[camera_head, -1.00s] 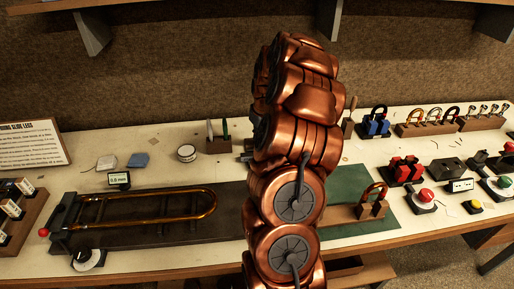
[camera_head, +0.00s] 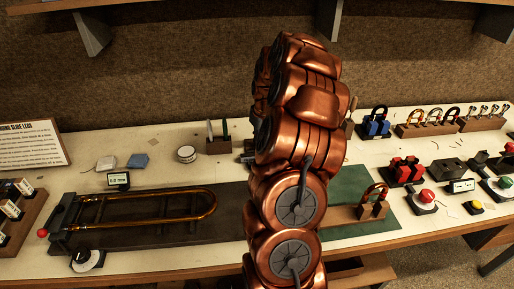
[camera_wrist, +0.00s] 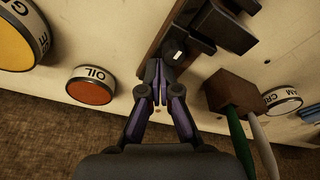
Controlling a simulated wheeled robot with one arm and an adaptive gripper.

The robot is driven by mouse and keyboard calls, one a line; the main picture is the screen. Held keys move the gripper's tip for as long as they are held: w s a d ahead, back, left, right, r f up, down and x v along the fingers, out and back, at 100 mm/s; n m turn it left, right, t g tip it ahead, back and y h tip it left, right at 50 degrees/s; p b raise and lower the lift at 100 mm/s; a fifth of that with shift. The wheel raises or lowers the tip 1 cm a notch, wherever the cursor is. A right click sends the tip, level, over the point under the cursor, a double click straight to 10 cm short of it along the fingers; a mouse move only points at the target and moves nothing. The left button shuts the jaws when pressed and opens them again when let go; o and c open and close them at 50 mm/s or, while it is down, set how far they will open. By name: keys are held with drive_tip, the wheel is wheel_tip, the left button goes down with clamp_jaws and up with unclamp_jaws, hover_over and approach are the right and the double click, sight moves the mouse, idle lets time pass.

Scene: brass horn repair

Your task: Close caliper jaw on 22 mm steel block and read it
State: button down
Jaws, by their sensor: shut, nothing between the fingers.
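In the wrist view my gripper (camera_wrist: 160,92) is shut and empty, its fingertips close together at the near edge of a dark brown bar. A black stepped fixture (camera_wrist: 222,28), which looks like the caliper, sits on this bar. A small pale, shiny piece (camera_wrist: 178,50) lies by the fixture just beyond my fingertips; it may be the steel block or a jaw face, I cannot tell. I cannot tell whether my fingers touch the fixture. In the head view my arm hides the gripper and most of the caliper; only a dark end (camera_head: 246,150) shows beside the arm.
A wooden block (camera_wrist: 232,92) with green and white handled tools stands close to my gripper. An OIL tin (camera_wrist: 91,86) and a yellow tin (camera_wrist: 20,38) are on the other side. A slide jig (camera_head: 150,236) and small display (camera_head: 118,180) are left; red blocks (camera_head: 405,172) are right.

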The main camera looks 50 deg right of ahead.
drive_tip(key=shift+s+a+b, duration=0.45)
drive_tip(key=shift+s+a, duration=0.1)
drive_tip(key=shift+s, duration=0.1)
idle(0.8)
drive_tip(key=shift+w+d, duration=0.4)
drive_tip(key=shift+w, duration=0.05)
idle(0.3)
wheel_tip(320, 180, up, 8)
idle(1.1)
idle(0.4)
